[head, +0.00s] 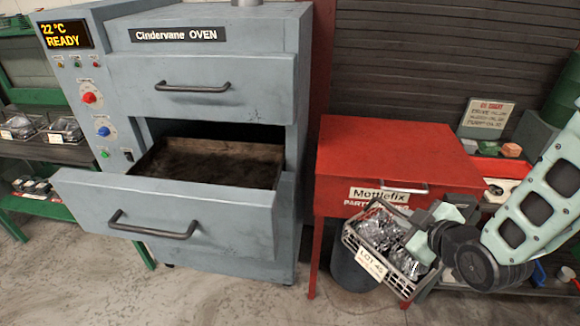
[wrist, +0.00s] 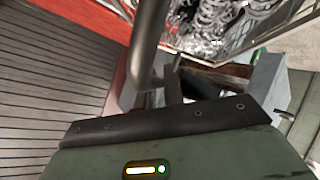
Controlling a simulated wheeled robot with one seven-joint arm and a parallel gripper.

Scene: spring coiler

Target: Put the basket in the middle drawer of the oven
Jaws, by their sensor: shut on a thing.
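The wire basket (head: 402,272) is full of shiny metal parts and carries a "LOT 45" style tag. It hangs tilted in front of the red cabinet. My gripper (head: 428,232) is shut on it at its upper right side. In the wrist view my gripper (wrist: 185,90) is close to a thick grey bar, with the basket (wrist: 225,25) and its coils beyond. The grey oven (head: 220,35) stands at the left. Its lower visible drawer (head: 190,215) is pulled out, with an empty dark tray floor (head: 210,163). The drawer above it (head: 215,85) is closed.
The red Mottlefix cabinet (head: 390,150) stands right of the oven, with a narrow gap between them. A dark bin (head: 350,270) is under it. Shelves with trays (head: 50,135) are at the far left. Floor is free in front of the oven.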

